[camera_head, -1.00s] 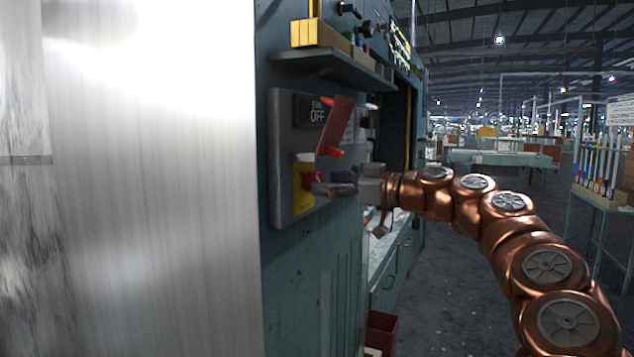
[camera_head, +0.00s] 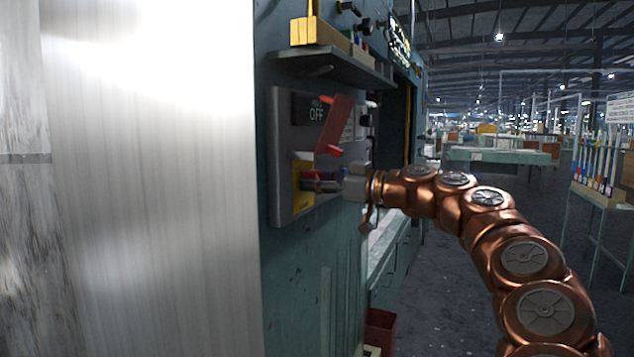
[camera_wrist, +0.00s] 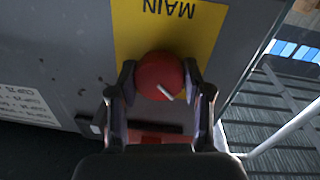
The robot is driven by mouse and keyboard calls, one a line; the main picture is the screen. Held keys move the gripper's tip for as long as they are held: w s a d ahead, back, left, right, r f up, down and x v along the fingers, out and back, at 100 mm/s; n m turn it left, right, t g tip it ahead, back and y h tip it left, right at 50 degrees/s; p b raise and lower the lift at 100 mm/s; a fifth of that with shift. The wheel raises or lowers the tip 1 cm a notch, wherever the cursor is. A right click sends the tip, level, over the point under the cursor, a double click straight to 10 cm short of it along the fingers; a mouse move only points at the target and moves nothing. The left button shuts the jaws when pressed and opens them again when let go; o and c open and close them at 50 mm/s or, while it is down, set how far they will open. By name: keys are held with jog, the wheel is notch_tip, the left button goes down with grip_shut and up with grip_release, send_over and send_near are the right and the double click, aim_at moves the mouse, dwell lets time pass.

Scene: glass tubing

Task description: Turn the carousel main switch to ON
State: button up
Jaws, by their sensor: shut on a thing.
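The main switch is a round red knob (camera_wrist: 160,77) with a white pointer line, on a yellow plate (camera_wrist: 205,30) marked MAIN in the wrist view. The plate also shows in the head view (camera_head: 302,193), on a grey switch box (camera_head: 284,160) with a dark OFF label (camera_head: 316,113). My gripper (camera_wrist: 157,80) is shut on the knob, one finger on each side of it. In the wrist view the white line lies slantwise on the knob. In the head view my gripper (camera_head: 318,183) covers most of the knob.
A red hinged flap (camera_head: 336,124) sticks out just above the knob. A shelf (camera_head: 330,62) with a yellow block (camera_head: 316,33) juts out higher up. A large bright metal panel (camera_head: 150,180) fills the left. Open floor (camera_head: 450,290) lies to the right.

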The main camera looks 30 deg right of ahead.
jog(key=shift+c, duration=0.7)
jog(key=shift+m, duration=0.3)
jog(key=m, duration=0.2)
jog(key=shift+m, duration=0.4)
jog(key=m+p, duration=0.2)
jog(key=m, duration=0.3)
jog(key=shift+r+g, duration=0.1)
jog(key=shift+g, duration=0.2)
jog(key=m+p, duration=0.3)
jog(key=m, duration=0.2)
jog(key=shift+m+y+p, duration=0.3)
jog(key=shift+m+p, duration=1.05)
jog(key=shift+m, duration=0.55)
jog(key=shift+f, duration=0.2)
